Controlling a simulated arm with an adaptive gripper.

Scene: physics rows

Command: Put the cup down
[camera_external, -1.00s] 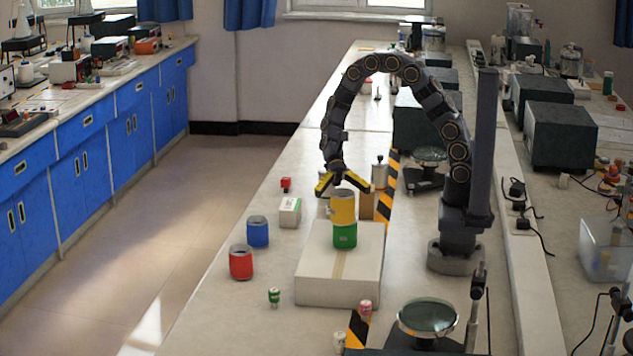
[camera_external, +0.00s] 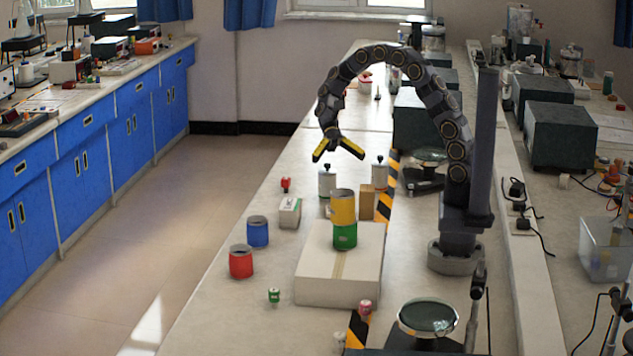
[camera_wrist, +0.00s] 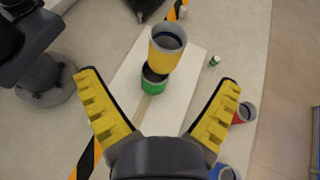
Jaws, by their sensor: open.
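A yellow cup (camera_external: 342,207) stands on top of a green cup (camera_external: 345,236), which stands on a white box (camera_external: 338,290). In the wrist view the yellow cup (camera_wrist: 167,50) shows its open rim, with the green cup (camera_wrist: 153,80) partly hidden under it. My gripper (camera_external: 338,158) is open and empty, above and apart from the stack. Its two yellow fingers are spread wide in the wrist view (camera_wrist: 158,100). A blue cup (camera_external: 257,232) and a red cup (camera_external: 241,262) stand on the bench left of the box.
A small white box (camera_external: 290,212) and a red block (camera_external: 286,184) lie behind the blue cup. A metal bottle (camera_external: 327,180) and a brown block (camera_external: 367,202) stand behind the stack. The bench's left edge is close to the cups.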

